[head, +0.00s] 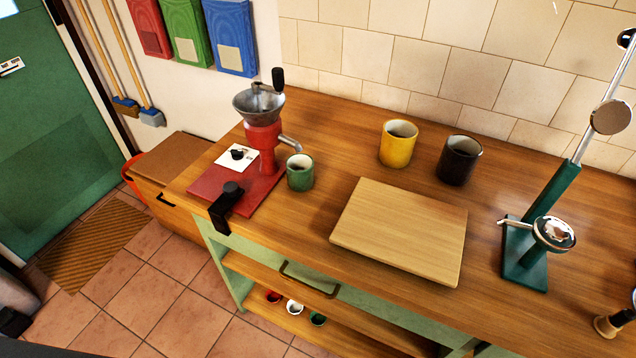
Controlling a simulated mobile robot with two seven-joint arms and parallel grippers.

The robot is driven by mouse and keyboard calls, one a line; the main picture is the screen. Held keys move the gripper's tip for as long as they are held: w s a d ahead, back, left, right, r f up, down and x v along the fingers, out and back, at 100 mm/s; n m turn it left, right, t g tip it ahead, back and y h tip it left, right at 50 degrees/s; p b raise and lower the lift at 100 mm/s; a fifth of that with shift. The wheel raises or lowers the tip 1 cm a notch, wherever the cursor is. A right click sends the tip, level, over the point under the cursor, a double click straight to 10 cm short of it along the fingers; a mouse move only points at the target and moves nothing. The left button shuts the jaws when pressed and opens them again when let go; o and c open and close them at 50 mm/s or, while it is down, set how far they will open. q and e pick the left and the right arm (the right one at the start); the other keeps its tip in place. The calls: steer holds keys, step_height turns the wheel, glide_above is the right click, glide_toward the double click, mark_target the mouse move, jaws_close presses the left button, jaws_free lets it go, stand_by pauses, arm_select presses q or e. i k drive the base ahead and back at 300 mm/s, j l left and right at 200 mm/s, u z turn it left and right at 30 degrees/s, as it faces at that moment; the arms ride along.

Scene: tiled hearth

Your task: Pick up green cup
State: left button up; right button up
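The green cup (300,173) stands upright on the wooden counter. It is just right of the red grinder base and under the end of the grinder's spout. Its rim is light and its opening faces up. Neither of my grippers shows in the head view, so nothing is seen touching the cup.
The red hand grinder (262,140) stands close on the cup's left. A yellow cup (397,147) and a black cup (458,162) stand behind a wooden board (402,228). A green lever press (535,235) is at right. Bare counter lies between cup and board.

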mark_target(299, 167)
steer(key=k+l, duration=0.15)
steer(key=l, duration=0.25)
steer(key=k+l, duration=0.1)
steer(key=l, duration=0.3)
steer(key=k+l, duration=0.15)
steer(key=l, duration=0.3)
steer(key=k+l, duration=0.15)
steer(key=l, duration=0.25)
